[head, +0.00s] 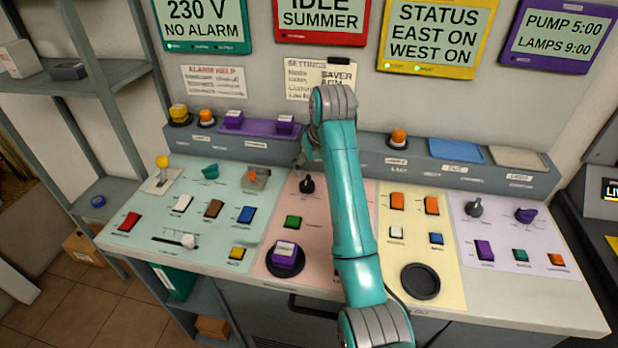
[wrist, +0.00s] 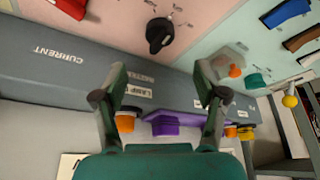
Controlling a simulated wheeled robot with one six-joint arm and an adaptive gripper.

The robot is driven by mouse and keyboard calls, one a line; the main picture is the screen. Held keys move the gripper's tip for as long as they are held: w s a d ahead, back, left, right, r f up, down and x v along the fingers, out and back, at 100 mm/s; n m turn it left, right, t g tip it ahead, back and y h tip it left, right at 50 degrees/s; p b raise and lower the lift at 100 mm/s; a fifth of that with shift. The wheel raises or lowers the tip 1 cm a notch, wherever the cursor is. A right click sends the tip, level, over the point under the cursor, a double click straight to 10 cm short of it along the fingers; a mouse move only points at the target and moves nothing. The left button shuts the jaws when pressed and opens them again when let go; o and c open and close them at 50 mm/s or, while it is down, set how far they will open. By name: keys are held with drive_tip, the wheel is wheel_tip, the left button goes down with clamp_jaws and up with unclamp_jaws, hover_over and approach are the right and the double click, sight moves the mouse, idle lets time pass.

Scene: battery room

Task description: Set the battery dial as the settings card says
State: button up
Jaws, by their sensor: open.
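A black dial (head: 306,184) stands on the pink panel; it also shows in the wrist view (wrist: 159,34), with small marks around it too blurred to read. No readable label tells me that it is the battery dial. The settings card (head: 298,78) is on the back wall, with a note reading "SAVER" and "AGM" over its right side. My arm hides the card's lower right, and its left lines are blurred. My gripper (wrist: 160,88) is open and empty, its fingers apart and not around the dial. In the head view it is mostly hidden behind my arm.
The raised grey ledge (head: 350,158) runs behind the panels. A lever with a yellow knob (head: 162,163) stands on the teal panel at left.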

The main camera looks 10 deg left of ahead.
sight(308, 181)
drive_tip(key=x, duration=0.9)
drive_tip(key=shift+f, duration=0.3)
drive_tip(key=c, duration=1.1)
